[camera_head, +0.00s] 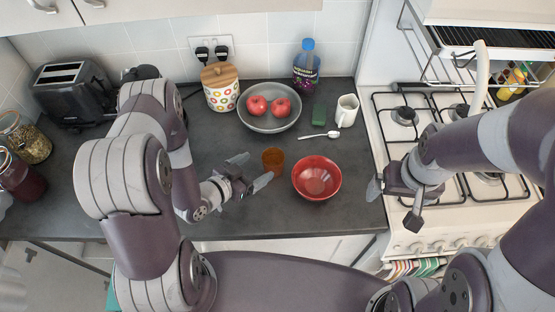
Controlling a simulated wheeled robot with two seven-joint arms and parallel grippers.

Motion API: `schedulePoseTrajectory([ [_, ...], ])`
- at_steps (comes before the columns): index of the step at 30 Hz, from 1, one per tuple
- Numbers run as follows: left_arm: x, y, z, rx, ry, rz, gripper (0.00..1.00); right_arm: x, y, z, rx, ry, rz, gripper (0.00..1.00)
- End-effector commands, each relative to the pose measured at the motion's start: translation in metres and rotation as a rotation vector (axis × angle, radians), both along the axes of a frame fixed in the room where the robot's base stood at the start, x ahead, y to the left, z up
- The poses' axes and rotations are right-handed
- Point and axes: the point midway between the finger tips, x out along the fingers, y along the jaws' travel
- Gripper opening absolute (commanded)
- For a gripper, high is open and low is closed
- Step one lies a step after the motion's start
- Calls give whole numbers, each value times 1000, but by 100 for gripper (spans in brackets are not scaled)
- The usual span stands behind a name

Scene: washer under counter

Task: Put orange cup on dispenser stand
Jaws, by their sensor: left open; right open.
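The orange cup (273,160) stands on the dark counter (222,150), just left of a red bowl. My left gripper (253,169) is open and empty, low over the counter to the left of the cup. Its fingers point toward the cup, and one fingertip is close to it; I cannot tell if they touch. My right gripper (393,206) is open and empty near the front left edge of the stove. I cannot make out a dispenser stand in this view.
The red bowl (316,178) is right beside the cup. Behind are a grey bowl with red apples (269,117), a spoon (320,135), a white mug (347,111), a bottle (306,68) and a canister (220,87). The stove (437,226) is at right, a toaster (72,93) at left.

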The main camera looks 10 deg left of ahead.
Motion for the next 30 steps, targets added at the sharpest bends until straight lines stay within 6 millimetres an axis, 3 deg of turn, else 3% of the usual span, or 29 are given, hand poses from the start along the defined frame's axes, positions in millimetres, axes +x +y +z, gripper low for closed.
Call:
schedulePoseTrajectory([
  [14,57,-42,-27,0,1,-1,83,0,0,29,0,-1,0,98],
  [22,63,-45,-32,-1,2,2,83,0,0,28,0,0,0,98],
  [23,63,-45,-32,-1,2,2,77,0,0,28,0,0,0,98],
  [26,62,-45,-32,0,3,1,44,0,0,28,0,0,0,98],
  [30,63,-45,-32,0,3,1,43,0,0,28,0,0,0,98],
])
